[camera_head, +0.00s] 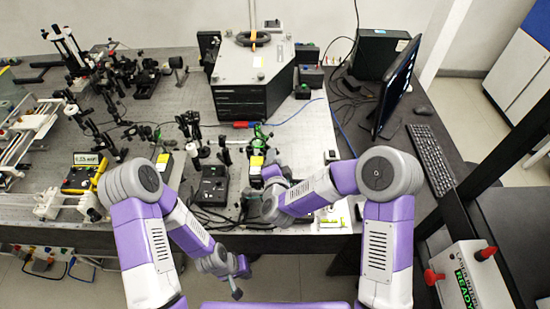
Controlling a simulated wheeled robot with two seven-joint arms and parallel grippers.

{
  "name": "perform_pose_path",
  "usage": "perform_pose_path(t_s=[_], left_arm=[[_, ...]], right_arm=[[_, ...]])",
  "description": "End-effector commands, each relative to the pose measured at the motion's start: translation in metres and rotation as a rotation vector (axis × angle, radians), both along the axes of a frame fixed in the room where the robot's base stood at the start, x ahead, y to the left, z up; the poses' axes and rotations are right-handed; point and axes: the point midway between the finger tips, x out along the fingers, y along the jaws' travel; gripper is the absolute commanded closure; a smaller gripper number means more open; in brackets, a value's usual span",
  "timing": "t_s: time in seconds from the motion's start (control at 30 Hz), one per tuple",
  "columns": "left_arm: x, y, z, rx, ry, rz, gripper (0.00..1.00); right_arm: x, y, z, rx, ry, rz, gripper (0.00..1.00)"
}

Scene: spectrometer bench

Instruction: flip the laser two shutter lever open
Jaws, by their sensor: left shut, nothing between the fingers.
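I cannot make out the laser two shutter lever; no readable label marks it. Small black units with yellow labels stand along the bench's front, one (256,161) just beyond my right wrist and one (163,161) further left. My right gripper (274,181) is over the bench's front edge, close to the right-hand yellow-labelled unit. Its fingers are too small and hidden to read, and I cannot tell if it touches anything. My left gripper (237,292) hangs low in front of the bench, shut and empty, pointing down.
The optical bench (185,110) is crowded with posts, mounts and cables. A large grey-topped instrument (252,70) stands behind. A monitor (396,85) and keyboard (433,155) are at right. A white box with red knobs (473,275) is at lower right. Floor shows below the bench.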

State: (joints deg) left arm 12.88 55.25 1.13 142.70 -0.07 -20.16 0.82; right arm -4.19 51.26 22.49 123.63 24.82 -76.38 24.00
Motion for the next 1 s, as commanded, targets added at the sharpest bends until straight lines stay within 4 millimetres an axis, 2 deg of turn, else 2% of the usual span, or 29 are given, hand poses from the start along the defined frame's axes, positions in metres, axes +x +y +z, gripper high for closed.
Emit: perform_pose_path(t_s=[0.2, 0.4, 1.0], left_arm=[[0.0, 0.0, -0.005, 0.0, 0.0, 0.0, 1.0], [0.0, 0.0, -0.007, 0.0, 0.0, 0.0, 1.0], [0.0, 0.0, -0.007, 0.0, 0.0, 0.0, 1.0]], right_arm=[[-0.035, -0.001, 0.008, -0.001, -0.001, 0.004, 0.6], [-0.057, -0.003, 0.013, -0.001, 0.001, 0.001, 0.6], [-0.06, -0.003, 0.014, 0.0, 0.001, 0.0, 0.6]])
